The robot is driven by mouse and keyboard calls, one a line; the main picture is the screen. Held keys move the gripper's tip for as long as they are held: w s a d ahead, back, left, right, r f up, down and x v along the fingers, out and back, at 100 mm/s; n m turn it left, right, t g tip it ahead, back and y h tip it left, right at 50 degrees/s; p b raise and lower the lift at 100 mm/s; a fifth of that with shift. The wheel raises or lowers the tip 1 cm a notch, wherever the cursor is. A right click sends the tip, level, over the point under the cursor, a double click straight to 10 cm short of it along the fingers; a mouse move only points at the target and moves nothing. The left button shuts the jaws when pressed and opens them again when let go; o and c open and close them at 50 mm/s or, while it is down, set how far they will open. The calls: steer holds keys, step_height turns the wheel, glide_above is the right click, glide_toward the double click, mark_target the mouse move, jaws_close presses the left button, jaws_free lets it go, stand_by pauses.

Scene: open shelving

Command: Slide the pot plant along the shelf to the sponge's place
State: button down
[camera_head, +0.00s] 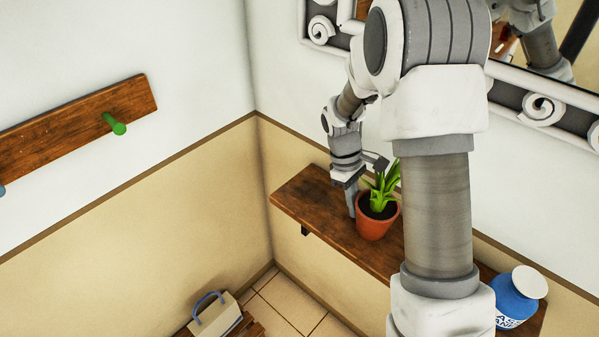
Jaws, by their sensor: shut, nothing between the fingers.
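The pot plant (377,221), green leaves in a terracotta pot, stands upright on the brown wooden shelf (312,203), left of my large arm link. My gripper (351,214) points down just left of the pot, its fingertips low near the shelf top. It is shut and holds nothing. I cannot tell whether the fingers touch the pot. No sponge is in view; my arm hides the middle of the shelf.
A blue bottle (517,297) with a white lid stands at the shelf's right end. The shelf's left end is bare up to the wall corner. A framed mirror (545,108) hangs above. A peg rail (75,125) is on the left wall, and a bag (214,315) sits below.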

steer(key=shift+r, duration=0.1)
stand_by(0.3)
steer(key=v, duration=1.7)
steer(key=s+d+r+m+t+y, duration=0.15)
steer(key=s+r+m+t, duration=0.25)
steer(key=s+r, duration=0.65)
steer(key=s+f+m+t, duration=0.2)
steer(key=s+m+t, duration=0.2)
steer(key=s, duration=0.8)
steer(key=shift+s+d+m+y+p, duration=0.2)
steer(key=shift+s+m+y+p, duration=0.2)
steer(key=shift+m+y+p, duration=0.1)
steer(key=shift+d+f, duration=0.15)
